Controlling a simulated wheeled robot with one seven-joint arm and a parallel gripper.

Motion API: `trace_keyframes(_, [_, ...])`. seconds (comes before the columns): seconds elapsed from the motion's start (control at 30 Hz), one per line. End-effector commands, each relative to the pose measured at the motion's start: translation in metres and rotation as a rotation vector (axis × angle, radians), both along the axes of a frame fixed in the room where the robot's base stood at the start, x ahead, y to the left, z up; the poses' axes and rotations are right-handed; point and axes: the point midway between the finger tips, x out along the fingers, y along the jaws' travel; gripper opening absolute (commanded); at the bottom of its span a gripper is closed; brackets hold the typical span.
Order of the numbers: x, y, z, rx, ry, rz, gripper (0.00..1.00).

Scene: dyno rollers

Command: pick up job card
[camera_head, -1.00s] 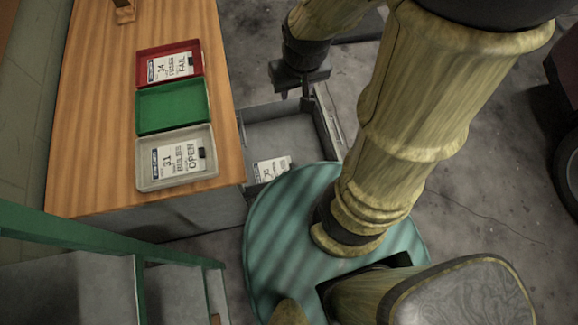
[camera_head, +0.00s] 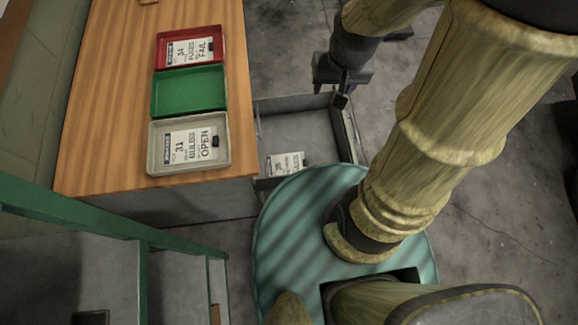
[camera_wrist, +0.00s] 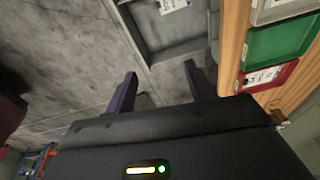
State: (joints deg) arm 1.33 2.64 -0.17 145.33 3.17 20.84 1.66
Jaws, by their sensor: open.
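One job card (camera_head: 285,163) lies in the open grey drawer (camera_head: 291,122), partly hidden by my teal base in the head view; the card also shows at the top of the wrist view (camera_wrist: 173,5). Another card (camera_head: 194,145), reading "31 BULBS OPEN", lies in the grey tray (camera_head: 160,166). A third card (camera_head: 190,52), reading "34 FUSES FAIL", lies in the red tray (camera_head: 211,32). My gripper (camera_wrist: 160,82) is open and empty, its dark fingers apart near the drawer. In the head view it is beside the drawer's far right corner.
An empty green tray (camera_head: 187,92) sits between the red and grey trays on the wooden bench top (camera_head: 110,120). A green-framed structure (camera_head: 90,221) stands at lower left. Concrete floor (camera_head: 480,200) is open to the right.

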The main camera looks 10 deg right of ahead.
Motion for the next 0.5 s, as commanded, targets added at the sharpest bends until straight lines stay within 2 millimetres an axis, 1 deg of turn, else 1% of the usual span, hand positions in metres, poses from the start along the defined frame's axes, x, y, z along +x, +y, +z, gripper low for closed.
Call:
trace_keyframes(0.03, [0.003, -0.002, -0.028, 0.015, 0.02, -0.046, 0.55])
trace_keyframes(0.07, [0.004, -0.003, -0.038, 0.026, 0.03, -0.078, 0.55])
trace_keyframes(0.2, [0.013, -0.01, -0.092, 0.085, 0.091, -0.248, 0.55])
trace_keyframes(0.27, [0.016, -0.013, -0.115, 0.109, 0.116, -0.321, 0.55])
trace_keyframes(0.3, [0.019, -0.015, -0.129, 0.126, 0.132, -0.372, 0.55])
trace_keyframes(0.37, [0.022, -0.018, -0.152, 0.149, 0.158, -0.445, 0.55])
trace_keyframes(0.4, [0.024, -0.021, -0.167, 0.166, 0.174, -0.496, 0.55])
trace_keyframes(0.47, [0.028, -0.024, -0.19, 0.19, 0.199, -0.569, 0.55])
trace_keyframes(0.5, [0.03, -0.026, -0.206, 0.206, 0.216, -0.62, 0.55])
